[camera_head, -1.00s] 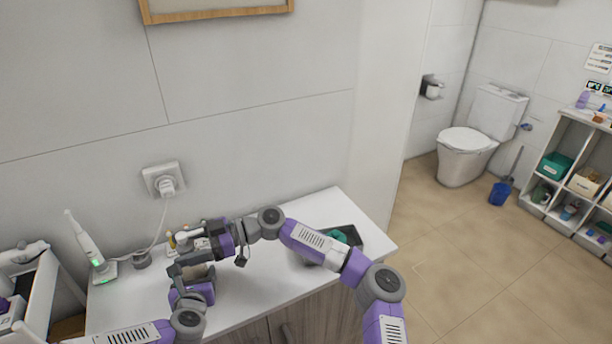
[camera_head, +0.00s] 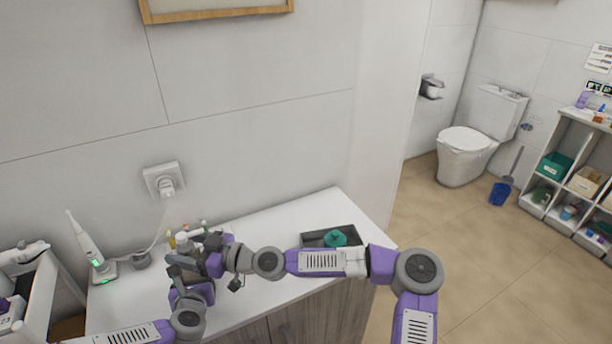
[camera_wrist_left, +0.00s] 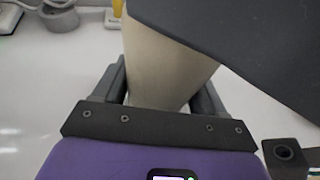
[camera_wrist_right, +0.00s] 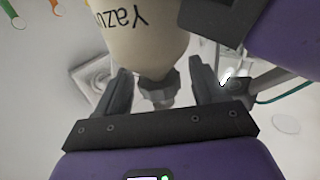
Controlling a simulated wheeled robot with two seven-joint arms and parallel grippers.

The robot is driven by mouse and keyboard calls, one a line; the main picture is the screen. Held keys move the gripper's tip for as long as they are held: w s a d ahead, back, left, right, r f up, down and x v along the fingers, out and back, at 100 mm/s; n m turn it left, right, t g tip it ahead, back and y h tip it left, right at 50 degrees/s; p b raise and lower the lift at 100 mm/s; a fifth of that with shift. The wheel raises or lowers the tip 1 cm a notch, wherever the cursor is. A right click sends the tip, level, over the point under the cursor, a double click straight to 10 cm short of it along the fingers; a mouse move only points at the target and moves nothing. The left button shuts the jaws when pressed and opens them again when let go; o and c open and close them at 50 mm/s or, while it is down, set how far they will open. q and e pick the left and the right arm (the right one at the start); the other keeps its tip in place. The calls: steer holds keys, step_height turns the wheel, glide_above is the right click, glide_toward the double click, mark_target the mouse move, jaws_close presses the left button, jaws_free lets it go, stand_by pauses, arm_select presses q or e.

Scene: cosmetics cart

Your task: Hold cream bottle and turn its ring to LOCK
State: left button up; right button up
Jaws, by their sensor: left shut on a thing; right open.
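The cream bottle (camera_wrist_left: 165,65) is pale beige. In the left wrist view it stands between the fingers of my left gripper (camera_head: 187,279), which is shut on it. In the right wrist view the bottle (camera_wrist_right: 140,35) shows dark lettering, upside down, and a grey ring and neck part (camera_wrist_right: 160,92) at its end. My right gripper (camera_head: 196,258) is open, with one finger on each side of this grey part. I cannot tell whether the fingers touch it. In the head view the grippers hide most of the bottle, and no LOCK mark is readable.
A white counter (camera_head: 262,300) lies under both arms. An electric toothbrush (camera_head: 88,245) on its charger and a small grey cup (camera_head: 141,260) stand at left. Small bottles (camera_head: 183,240) stand behind the grippers. A dark tray (camera_head: 315,240) with a teal item (camera_head: 336,238) lies at right.

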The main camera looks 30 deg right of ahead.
steer(key=v, duration=1.2)
steer(key=w+d+m+t+h, duration=0.4)
steer(key=w+d+h, duration=0.5)
steer(key=w+d, duration=0.7)
steer(key=d+r+m+t+h, duration=0.1)
steer(key=d+r+m+h, duration=0.1)
steer(key=d, duration=0.8)
step_height(320, 180, up, 2)
steer(key=shift+s+r+h, duration=0.1)
steer(key=shift+s+h, duration=0.25)
steer(key=shift+h, duration=0.25)
